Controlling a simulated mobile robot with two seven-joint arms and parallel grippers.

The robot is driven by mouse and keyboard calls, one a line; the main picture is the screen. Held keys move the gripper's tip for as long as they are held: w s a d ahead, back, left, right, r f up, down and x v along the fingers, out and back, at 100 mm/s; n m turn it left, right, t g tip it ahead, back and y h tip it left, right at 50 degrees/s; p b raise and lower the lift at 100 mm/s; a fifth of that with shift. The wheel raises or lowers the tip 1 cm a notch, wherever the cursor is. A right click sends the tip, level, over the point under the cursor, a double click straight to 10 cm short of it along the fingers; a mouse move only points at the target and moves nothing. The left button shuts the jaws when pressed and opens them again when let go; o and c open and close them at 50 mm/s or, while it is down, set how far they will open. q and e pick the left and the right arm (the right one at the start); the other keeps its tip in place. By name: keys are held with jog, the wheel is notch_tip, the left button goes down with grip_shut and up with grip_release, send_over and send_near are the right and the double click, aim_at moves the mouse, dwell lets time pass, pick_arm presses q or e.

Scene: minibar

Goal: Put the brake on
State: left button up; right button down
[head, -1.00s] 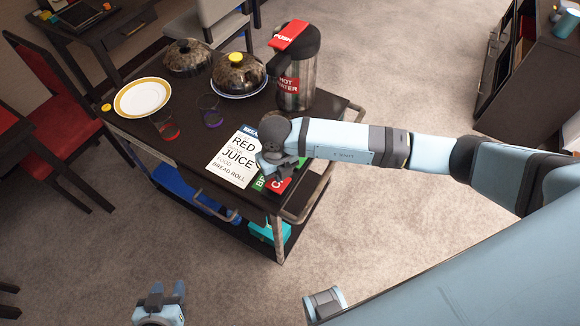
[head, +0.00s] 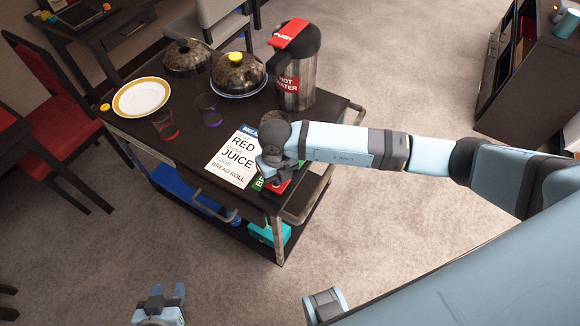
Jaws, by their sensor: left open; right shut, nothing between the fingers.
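The dark serving cart (head: 190,146) stands in the middle of the head view. At its near right corner are a green label (head: 258,183) and a red piece (head: 279,187), both partly covered by my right gripper (head: 268,166). The green label's lettering is only partly visible, and no brake can be made out for certain. My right gripper is shut and empty, low over this corner beside the white order card (head: 232,160). Whether it touches anything is unclear. My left gripper (head: 166,294) is open and empty at the bottom edge, away from the cart.
The cart carries a hot water flask (head: 296,85), a domed dish (head: 239,74), a plate (head: 142,98) and two glasses, one red (head: 165,127). A grey handle (head: 310,205) juts from its near right end. A red chair (head: 50,90) stands left. Carpet in front is clear.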

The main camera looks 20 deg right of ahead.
jog(key=shift+f+b, duration=0.35)
jog(key=shift+f, duration=0.2)
jog(key=shift+r+p, duration=2.4)
jog(key=shift+r, duration=1.15)
